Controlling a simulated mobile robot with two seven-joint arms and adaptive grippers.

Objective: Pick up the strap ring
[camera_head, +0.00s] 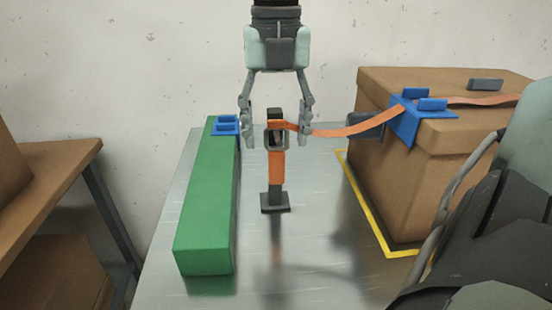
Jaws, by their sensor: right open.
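The strap ring (285,141), a small dark grey frame, sits near the top of a dark upright stand (275,200) on the metal table. An orange strap (350,128) runs from the ring to the cardboard box at right, and an orange piece hangs below the ring along the stand. My right gripper (276,130) points down from above. It is open, with one finger on each side of the ring and a visible gap on the left side. Whether the right finger touches the strap I cannot tell. My left gripper is not in view.
A long green block (206,210) with blue clips (226,125) lies left of the stand. The cardboard box (390,175), with a blue corner guard (407,122), stands at right inside a yellow line (375,232). The table's front middle (300,270) is clear.

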